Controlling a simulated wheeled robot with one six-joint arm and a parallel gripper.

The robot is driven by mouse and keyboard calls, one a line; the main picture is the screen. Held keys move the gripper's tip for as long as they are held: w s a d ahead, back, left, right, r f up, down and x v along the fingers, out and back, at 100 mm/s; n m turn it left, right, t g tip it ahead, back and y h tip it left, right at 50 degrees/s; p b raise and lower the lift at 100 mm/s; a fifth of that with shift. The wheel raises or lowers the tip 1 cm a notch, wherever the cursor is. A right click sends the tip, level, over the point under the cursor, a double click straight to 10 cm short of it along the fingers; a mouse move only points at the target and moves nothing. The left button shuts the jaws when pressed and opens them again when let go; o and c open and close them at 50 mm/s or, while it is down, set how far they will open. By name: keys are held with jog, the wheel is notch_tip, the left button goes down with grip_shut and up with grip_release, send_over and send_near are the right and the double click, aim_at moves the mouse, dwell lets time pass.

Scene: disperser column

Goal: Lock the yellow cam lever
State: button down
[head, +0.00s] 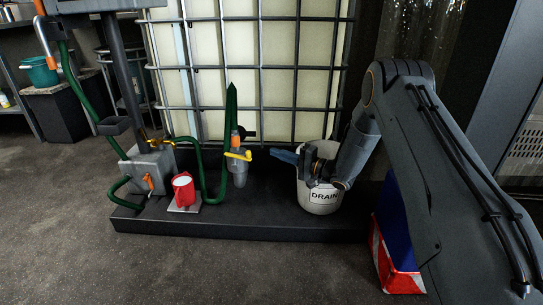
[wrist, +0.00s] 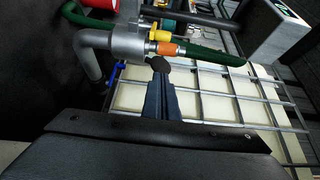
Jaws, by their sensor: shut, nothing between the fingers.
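The yellow cam lever (head: 238,155) sits on a grey coupling (head: 238,172) in front of the caged tank, below an orange fitting (head: 235,138) on a green hose. In the head view the lever points right, toward my gripper. In the wrist view the yellow part (wrist: 159,35) lies beyond the fingertips, next to the orange fitting (wrist: 167,48). My gripper (head: 274,154) is to the right of the lever, apart from it, with blue fingers pointing left. In the wrist view the fingers (wrist: 158,85) are together and empty. A dark round piece (wrist: 160,65) shows at their tips.
A white DRAIN bucket (head: 318,200) stands below my wrist. A red jug (head: 183,188) and a grey pump box (head: 150,170) stand left on the black platform (head: 240,226). The tank's metal cage (head: 262,65) is close behind. Open floor lies in front.

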jog(key=b+x, duration=0.4)
jog(key=x, duration=0.5)
jog(key=shift+s+a, duration=0.1)
jog(key=shift+s, duration=0.95)
jog(key=shift+s+a, duration=0.15)
jog(key=shift+s, duration=0.85)
jog(key=shift+s+d+t+p, duration=0.1)
jog(key=shift+s+t+p, duration=0.1)
jog(key=shift+t+p, duration=0.2)
